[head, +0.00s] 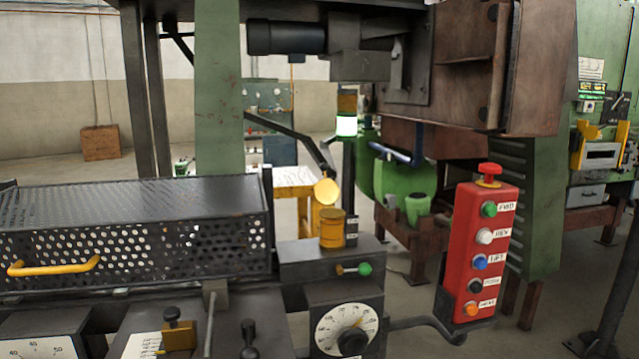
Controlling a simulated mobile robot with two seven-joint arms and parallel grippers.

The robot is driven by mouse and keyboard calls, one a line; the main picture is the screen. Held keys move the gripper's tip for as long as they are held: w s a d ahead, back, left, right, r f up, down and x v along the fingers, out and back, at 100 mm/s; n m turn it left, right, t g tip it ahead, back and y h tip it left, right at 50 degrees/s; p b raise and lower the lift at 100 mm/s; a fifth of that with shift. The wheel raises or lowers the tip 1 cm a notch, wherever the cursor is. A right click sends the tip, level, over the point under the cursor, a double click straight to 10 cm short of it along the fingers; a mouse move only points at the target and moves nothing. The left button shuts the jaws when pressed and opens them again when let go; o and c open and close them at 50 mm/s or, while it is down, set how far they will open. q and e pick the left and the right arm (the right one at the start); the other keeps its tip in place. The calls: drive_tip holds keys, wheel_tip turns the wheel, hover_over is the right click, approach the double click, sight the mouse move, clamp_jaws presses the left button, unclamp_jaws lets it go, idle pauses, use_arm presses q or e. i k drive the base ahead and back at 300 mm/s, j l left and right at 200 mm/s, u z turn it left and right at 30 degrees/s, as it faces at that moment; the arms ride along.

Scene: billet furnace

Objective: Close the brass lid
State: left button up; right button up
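The brass lid (326,191) is a small round disc. It stands tilted up, with its face toward me, above the back of a short brass cup (332,230). The lid is open, and the cup's top rim shows below it. The cup sits upright on a dark metal block (300,268) near the middle of the head view. Neither of my grippers is in view, and nothing touches the lid that I can make out.
A perforated guard (130,235) with a yellow handle (55,267) stands left of the cup. A red button box (480,250) stands to the right. A green-knobbed lever (364,270) and a dial (345,328) are below. A dark bent rod (290,134) ends just above the lid.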

sight(326, 192)
drive_tip(key=i+l+u, duration=0.2)
drive_tip(key=l+u, duration=0.3)
drive_tip(key=l, duration=0.6)
drive_tip(key=l+u, duration=0.5)
drive_tip(key=l, duration=0.6)
